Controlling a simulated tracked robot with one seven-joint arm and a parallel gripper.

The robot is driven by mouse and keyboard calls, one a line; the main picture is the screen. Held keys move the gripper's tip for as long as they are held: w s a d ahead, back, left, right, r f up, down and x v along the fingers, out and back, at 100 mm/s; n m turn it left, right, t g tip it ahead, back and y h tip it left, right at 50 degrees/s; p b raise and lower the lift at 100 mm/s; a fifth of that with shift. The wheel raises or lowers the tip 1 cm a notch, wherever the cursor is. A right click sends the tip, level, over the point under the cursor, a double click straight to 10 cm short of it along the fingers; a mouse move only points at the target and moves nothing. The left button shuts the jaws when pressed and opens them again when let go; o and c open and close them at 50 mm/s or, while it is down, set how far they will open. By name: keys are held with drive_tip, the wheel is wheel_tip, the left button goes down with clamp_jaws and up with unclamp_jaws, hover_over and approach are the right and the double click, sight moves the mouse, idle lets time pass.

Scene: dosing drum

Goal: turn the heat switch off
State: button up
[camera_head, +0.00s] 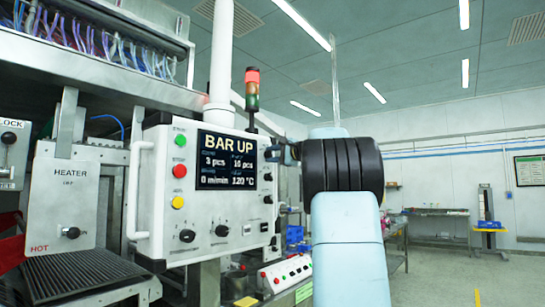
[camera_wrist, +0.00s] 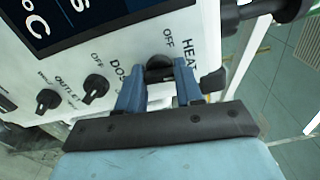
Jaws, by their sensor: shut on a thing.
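The heat switch (camera_wrist: 160,66) is a black knob on the white control panel (camera_head: 151,190), with the words HEAT and OFF printed beside it in the wrist view. My gripper (camera_wrist: 158,76) has its two blue fingers on either side of this knob and is shut on it. In the head view my gripper (camera_head: 276,152) is at the panel's upper right edge, and the heat switch is hidden there behind it. The fingers partly cover the knob, so I cannot tell which way it points.
The panel screen (camera_head: 227,160) reads BAR UP and 120 °C. Other black knobs sit close by, one (camera_wrist: 94,88) with an OFF mark and the outlet knob (camera_wrist: 48,101). A HEATER plate (camera_head: 65,200) stands at left. Open floor lies at right.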

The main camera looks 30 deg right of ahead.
drive_tip(key=shift+f+n, duration=0.2)
drive_tip(key=shift+n, duration=1.55)
drive_tip(key=shift+f+n, duration=0.15)
drive_tip(key=shift+n, duration=1.6)
drive_tip(key=o, duration=1)
drive_tip(key=shift+r, duration=0.15)
drive_tip(key=shift+o, duration=0.2)
drive_tip(key=v, duration=1.3)
drive_tip(key=shift+s, duration=0.35)
